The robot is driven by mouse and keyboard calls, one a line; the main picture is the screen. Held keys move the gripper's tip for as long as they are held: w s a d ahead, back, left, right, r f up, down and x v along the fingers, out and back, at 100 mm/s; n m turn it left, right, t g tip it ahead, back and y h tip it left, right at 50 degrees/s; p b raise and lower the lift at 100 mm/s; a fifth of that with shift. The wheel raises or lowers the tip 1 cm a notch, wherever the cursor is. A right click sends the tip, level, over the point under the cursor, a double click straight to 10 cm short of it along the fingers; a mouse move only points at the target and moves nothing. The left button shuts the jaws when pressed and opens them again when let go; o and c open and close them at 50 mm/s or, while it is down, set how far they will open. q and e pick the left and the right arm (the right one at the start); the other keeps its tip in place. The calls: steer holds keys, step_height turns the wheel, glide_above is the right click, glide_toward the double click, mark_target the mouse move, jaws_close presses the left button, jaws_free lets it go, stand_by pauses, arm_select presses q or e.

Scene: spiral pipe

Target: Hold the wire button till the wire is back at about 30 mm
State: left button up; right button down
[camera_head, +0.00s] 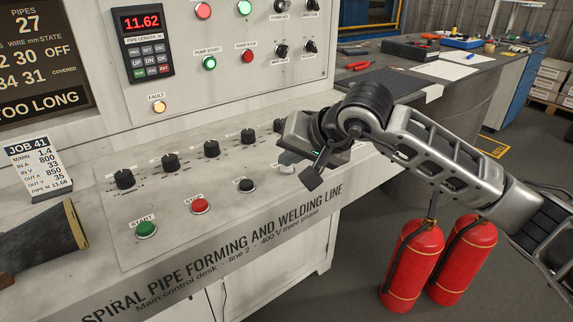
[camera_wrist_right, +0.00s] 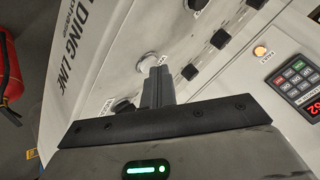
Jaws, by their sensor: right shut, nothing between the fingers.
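The pale wire button (camera_head: 287,168) sits at the right end of the desk's front button row, partly hidden by my right gripper (camera_head: 312,180). In the right wrist view the button (camera_wrist_right: 148,60) is at the tips of my shut, empty right fingers (camera_wrist_right: 158,68). I cannot tell whether they touch or press it. The screen (camera_head: 40,60) is cut off at the left; its wire rows end in "30 OFF" and "31 COVERED", with "TOO LONG" below. My left gripper is not in view.
Black (camera_head: 246,185), red stop (camera_head: 199,205) and green start (camera_head: 145,229) buttons lie left of it, with several black knobs behind. The pipe-length display (camera_head: 142,22) reads 11.62. The fault lamp (camera_head: 159,107) glows. Red extinguishers (camera_head: 413,262) stand right of the desk.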

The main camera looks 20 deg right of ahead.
mark_target(290, 170)
steer(key=shift+r+p, duration=0.35)
steer(key=shift+r, duration=0.45)
steer(key=shift+r+p, duration=1.45)
steer(key=shift+r, duration=1.1)
stand_by(0.9)
